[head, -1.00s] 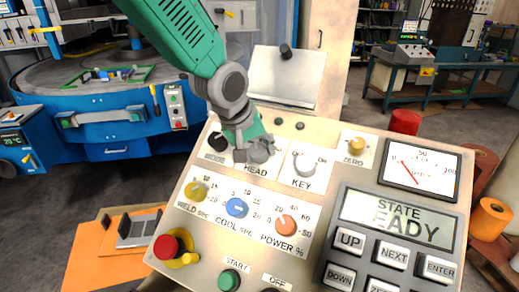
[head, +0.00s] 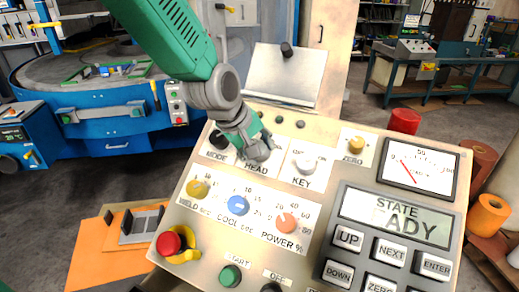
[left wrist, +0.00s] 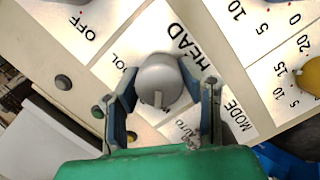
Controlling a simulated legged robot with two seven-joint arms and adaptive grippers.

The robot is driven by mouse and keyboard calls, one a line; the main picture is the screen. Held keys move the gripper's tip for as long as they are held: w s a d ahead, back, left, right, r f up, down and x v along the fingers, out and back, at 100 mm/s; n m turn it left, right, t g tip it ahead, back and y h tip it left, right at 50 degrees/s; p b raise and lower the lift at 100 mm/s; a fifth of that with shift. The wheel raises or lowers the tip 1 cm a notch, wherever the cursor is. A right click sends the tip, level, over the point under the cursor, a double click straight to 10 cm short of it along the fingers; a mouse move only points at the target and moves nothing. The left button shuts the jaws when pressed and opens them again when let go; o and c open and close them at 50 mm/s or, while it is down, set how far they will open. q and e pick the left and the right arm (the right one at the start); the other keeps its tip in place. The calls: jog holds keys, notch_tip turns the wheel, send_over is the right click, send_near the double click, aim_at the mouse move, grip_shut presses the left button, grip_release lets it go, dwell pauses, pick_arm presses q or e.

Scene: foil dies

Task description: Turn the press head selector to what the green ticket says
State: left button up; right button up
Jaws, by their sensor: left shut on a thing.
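The press head selector is a round grey knob in the left wrist view (left wrist: 160,80), beside the printed word HEAD on the panel. My left gripper (left wrist: 168,88) is shut on this knob, with one finger on each side. A ridge on the knob points toward the gripper's palm. Part of its scale is hidden by the fingers; letters ending in "OL" and "AUTO" show near it. In the head view my left gripper (head: 260,149) covers the knob above the HEAD label. I see no green ticket. My right gripper is not in view.
The sloped panel also carries a black MODE knob (head: 218,139), a KEY switch (head: 306,164), a yellow ZERO knob (head: 356,144), and weld, cool and power knobs close below. A red emergency button (head: 169,242) is at lower left. The display (head: 400,213) shows STATE and part of READY.

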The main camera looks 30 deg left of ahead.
pick_arm(q)
jog(key=shift+w+r, duration=0.1)
jog(key=o, duration=1.1)
jog(key=shift+o, duration=0.2)
jog(key=v, duration=1.1)
jog(key=shift+s+r, duration=0.25)
jog(key=shift+a, duration=0.15)
